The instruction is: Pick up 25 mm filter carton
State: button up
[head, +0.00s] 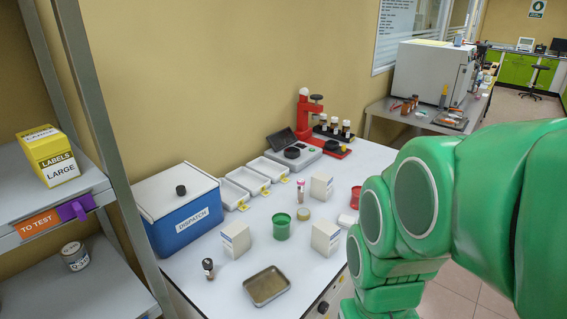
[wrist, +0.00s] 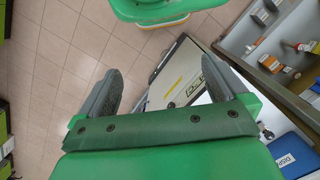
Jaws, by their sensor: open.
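Three small white cartons stand on the white table in the head view: one at the front left (head: 236,240), one at the back (head: 321,187) and one at the front right (head: 326,237). Their print is too small to tell which is the 25 mm filter carton. My gripper (wrist: 160,65) shows in the wrist view with its two grey fingers wide apart and nothing between them. It points over tiled floor, away from the cartons. The gripper itself is not visible in the head view, where my green arm fills the right side.
Around the cartons stand a green pot (head: 281,227), a metal tray (head: 267,286), a small dark-capped bottle (head: 208,268) and white trays (head: 267,169). A blue dispatch box (head: 183,215) stands at left, beside a grey shelf rack (head: 95,110). My arm covers the table's right edge.

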jog(key=shift+c, duration=0.2)
jog(key=shift+c, duration=1.4)
